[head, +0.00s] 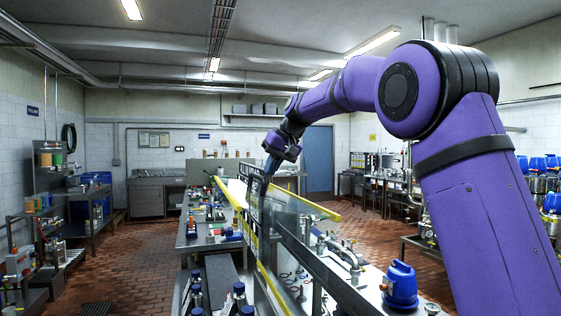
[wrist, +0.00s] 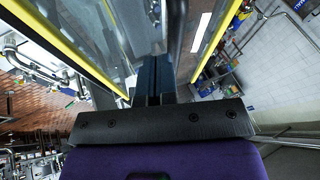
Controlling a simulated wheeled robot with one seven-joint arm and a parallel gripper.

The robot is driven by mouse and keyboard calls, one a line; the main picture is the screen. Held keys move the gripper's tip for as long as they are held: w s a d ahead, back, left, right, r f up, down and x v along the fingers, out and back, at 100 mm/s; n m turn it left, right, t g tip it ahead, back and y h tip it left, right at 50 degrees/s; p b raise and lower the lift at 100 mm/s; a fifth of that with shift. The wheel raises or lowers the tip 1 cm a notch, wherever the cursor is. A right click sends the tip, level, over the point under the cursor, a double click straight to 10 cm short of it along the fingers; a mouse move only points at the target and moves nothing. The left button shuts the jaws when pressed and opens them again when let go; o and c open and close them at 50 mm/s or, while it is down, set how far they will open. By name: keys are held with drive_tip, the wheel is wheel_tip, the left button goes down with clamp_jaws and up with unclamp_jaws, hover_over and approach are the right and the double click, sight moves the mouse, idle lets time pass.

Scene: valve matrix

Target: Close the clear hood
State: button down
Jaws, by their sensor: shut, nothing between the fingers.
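The clear hood (head: 292,222) has transparent panels with yellow edges and stands over the middle of the long bench. One yellow edge slopes toward me and another runs off to the right; I cannot tell exactly how far open it is. In the wrist view a clear panel (wrist: 88,38) with a yellow edge is at the left, and another yellow edge is at the right. My gripper (head: 270,166) is at the hood's upper far part, its dark blue fingers pointing down. In the wrist view the gripper (wrist: 153,78) is shut and empty, between the two yellow edges. Whether it touches the hood is unclear.
Metal pipework and a valve (head: 342,252) stand on the bench right of the hood, with a blue-capped vessel (head: 400,285) nearer me. Several dark blue-capped bottles (head: 240,292) stand at the near left.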

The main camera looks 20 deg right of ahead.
drive_tip(key=shift+a, duration=0.25)
drive_tip(key=shift+a, duration=0.1)
